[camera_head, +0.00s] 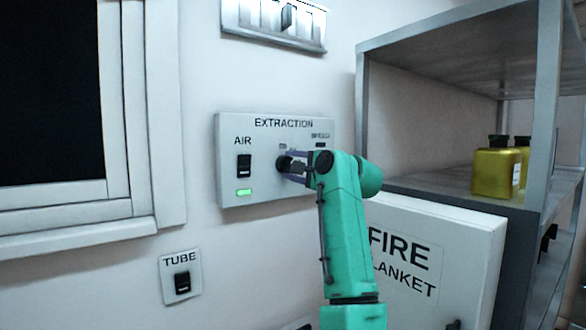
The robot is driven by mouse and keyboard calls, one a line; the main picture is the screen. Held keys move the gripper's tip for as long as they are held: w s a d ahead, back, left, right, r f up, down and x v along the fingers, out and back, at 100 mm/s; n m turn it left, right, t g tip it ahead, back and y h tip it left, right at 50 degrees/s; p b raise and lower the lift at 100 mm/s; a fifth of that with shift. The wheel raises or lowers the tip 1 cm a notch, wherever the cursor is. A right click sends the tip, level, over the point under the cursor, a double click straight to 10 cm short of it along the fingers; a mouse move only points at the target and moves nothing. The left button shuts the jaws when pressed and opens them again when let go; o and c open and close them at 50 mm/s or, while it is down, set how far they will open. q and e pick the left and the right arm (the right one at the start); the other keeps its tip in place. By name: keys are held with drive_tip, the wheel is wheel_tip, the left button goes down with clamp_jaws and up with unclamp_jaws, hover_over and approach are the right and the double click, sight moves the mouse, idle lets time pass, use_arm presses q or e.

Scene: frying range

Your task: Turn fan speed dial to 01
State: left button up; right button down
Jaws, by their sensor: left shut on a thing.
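The grey EXTRACTION panel (228,180) is on the wall in the middle of the head view. Its black round dial (283,163) sits right of the AIR switch. My left gripper (291,166) is at the panel and shut on this dial, its green arm coming up from below. The gripper and wrist hide part of the dial and the panel's lower right, so the dial's pointer and number cannot be read. My right gripper is not in view.
The black AIR switch (244,166) has a lit green lamp (244,192) below it. A TUBE switch (182,282) is lower left. A white FIRE BLANKET box (470,235) and a metal shelf (430,185) with yellow bottles (496,170) stand close on the right.

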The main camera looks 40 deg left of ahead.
use_arm(q)
drive_tip(key=shift+n, duration=0.6)
drive_tip(key=o, duration=1.4)
drive_tip(key=shift+s+d+f+b, duration=0.1)
drive_tip(key=shift+d+b, duration=0.25)
drive_tip(key=shift+d, duration=0.05)
drive_tip(key=b+v, duration=0.4)
drive_tip(key=v, duration=0.9)
drive_tip(key=shift+s+d+b, duration=0.1)
drive_tip(key=shift+d+b, duration=0.25)
drive_tip(key=shift+b, duration=0.05)
